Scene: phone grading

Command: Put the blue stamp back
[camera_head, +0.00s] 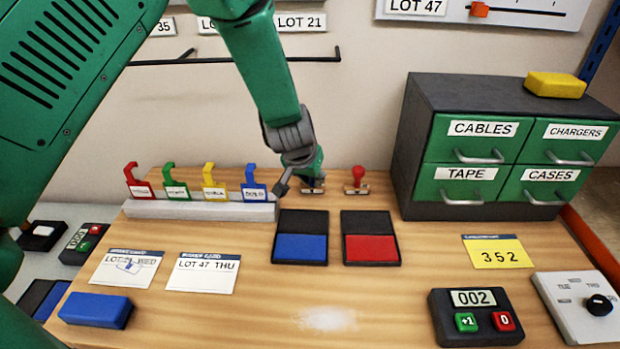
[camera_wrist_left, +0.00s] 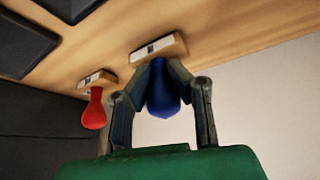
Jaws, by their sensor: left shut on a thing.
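My left gripper (camera_wrist_left: 163,95) is shut on the blue stamp's handle (camera_wrist_left: 163,98), as the left wrist view shows. The stamp's base (camera_wrist_left: 158,48) is at the wooden table's surface, upright, at the back of the table. In the head view the left gripper (camera_head: 301,180) hides most of the stamp, and only its base (camera_head: 313,187) shows. The red stamp (camera_head: 356,180) stands just to its right, and it also shows in the left wrist view (camera_wrist_left: 95,110). The blue ink pad (camera_head: 300,247) and red ink pad (camera_head: 371,248) lie open in front. My right gripper is not in view.
A dark cabinet (camera_head: 425,130) with green drawers stands at the back right. A grey rack (camera_head: 200,210) with coloured tags is left of the gripper. Two cards, a blue block (camera_head: 96,310) and a counter (camera_head: 474,317) lie in front.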

